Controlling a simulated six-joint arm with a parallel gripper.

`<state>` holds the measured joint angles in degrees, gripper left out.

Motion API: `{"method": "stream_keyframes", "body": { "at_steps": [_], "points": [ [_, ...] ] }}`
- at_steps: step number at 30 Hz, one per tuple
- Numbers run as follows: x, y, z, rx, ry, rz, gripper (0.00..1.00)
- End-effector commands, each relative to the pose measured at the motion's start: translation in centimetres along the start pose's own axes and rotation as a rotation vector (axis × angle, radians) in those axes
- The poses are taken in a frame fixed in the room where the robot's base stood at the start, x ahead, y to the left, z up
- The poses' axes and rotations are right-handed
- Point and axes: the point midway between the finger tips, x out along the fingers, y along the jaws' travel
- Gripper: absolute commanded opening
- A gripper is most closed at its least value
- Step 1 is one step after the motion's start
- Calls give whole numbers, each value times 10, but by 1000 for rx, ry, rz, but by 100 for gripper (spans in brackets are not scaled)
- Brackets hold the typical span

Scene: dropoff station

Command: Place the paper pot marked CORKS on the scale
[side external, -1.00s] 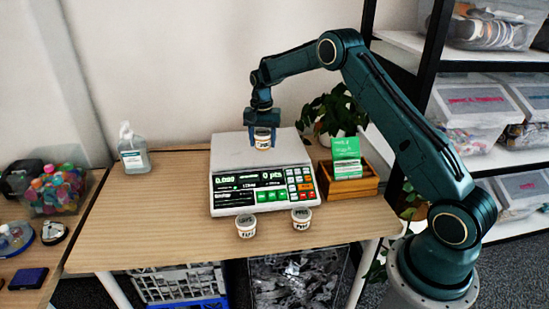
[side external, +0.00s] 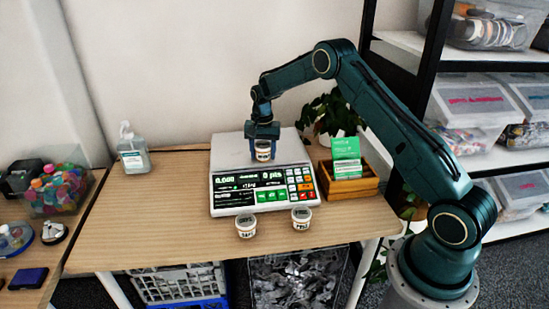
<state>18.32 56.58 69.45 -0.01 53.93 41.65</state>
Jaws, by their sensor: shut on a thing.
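A small white paper pot (side external: 263,151) with a dark label is held upright in my gripper (side external: 263,143), over the platform of the scale (side external: 228,152). I cannot tell whether its base touches the platform, and its lettering is too small to read. My gripper is shut on it from above. Two similar labelled pots, one left (side external: 246,226) and one right (side external: 301,218), stand on the table in front of the scale. Their lettering is also too small to read surely. The scale has a lit display and coloured keys along its front.
A wooden box (side external: 349,188) with green cards stands right of the scale, with a plant (side external: 330,115) behind it. A clear pump bottle (side external: 133,150) stands at the back left. The table (side external: 150,210) is bare left of the scale.

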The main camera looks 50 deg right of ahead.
Motion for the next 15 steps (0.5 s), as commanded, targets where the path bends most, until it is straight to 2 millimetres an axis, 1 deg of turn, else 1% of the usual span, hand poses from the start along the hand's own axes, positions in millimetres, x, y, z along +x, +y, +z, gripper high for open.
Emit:
{"method": "stream_keyframes", "body": {
  "at_steps": [1,3,4,15],
  "points": [
    [0,0,0,0,0,0,57],
    [0,0,0,0,0,0,71],
    [0,0,0,0,0,0,73],
    [-2,0,0,0,0,0,73]
  ]
}}
